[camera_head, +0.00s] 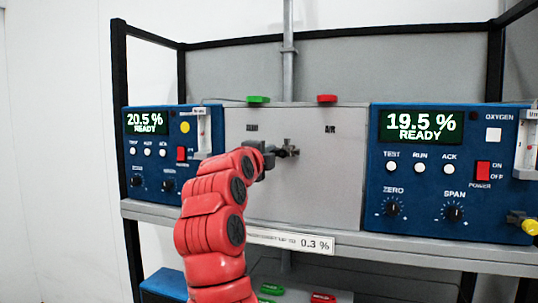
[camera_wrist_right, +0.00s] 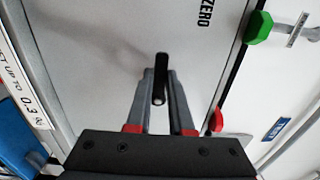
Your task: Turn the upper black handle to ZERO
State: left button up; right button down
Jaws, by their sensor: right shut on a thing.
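My right gripper (camera_head: 276,151) reaches the grey valve panel (camera_head: 310,195) in the head view. The black handle (camera_head: 291,151) sits at its tip, on the middle of the panel. In the right wrist view the black handle (camera_wrist_right: 160,78) stands between the two grey fingers (camera_wrist_right: 160,90), which are shut on it. It shows there as a short dark bar, long from top to bottom of the picture. Another label, AIR (camera_head: 330,129), is at the upper right. My left gripper is not in view.
A green handle (camera_head: 258,99) and a red handle (camera_head: 327,98) sit on the panel's top edge. Blue analysers flank it, reading 20.5 % (camera_head: 145,122) at left and 19.5 % (camera_head: 421,125) at right. The shelf edge (camera_head: 400,257) runs below.

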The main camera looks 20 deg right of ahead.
dwell(0.4)
jog(key=c, duration=0.8)
grip_release()
jog(key=b+v, duration=0.7)
jog(key=v, duration=1)
jog(key=shift+s, duration=0.2)
jog(key=shift+a, duration=0.15)
